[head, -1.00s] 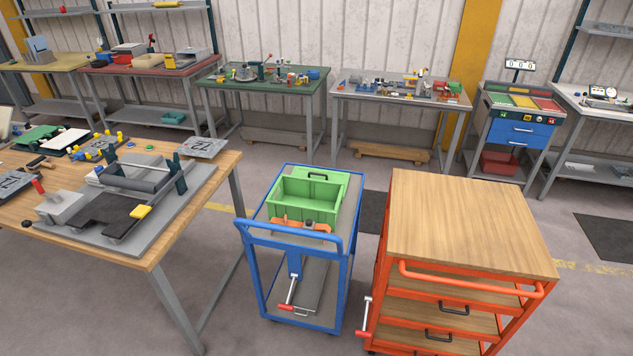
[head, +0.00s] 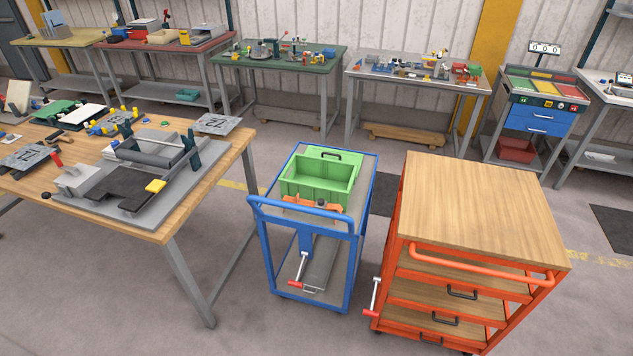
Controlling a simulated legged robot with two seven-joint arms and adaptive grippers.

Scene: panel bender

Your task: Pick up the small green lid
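A green flat piece with a black handle (head: 331,155) shows at the back of an open green box (head: 316,181) on the blue trolley (head: 361,180). It looks like a lid, but I cannot tell whether it rests on the box or behind it. Another flat green piece (head: 52,109) lies at the back left of the wooden workbench, partly hidden by a white sheet; I cannot tell whether it is a lid. Neither of my grippers is in view.
The workbench (head: 200,190) at left carries a grey bending device (head: 150,170) and plates. An orange drawer cart (head: 485,190) stands right of the trolley, its top bare. Several benches line the back wall. Open floor lies between the workbench and trolley.

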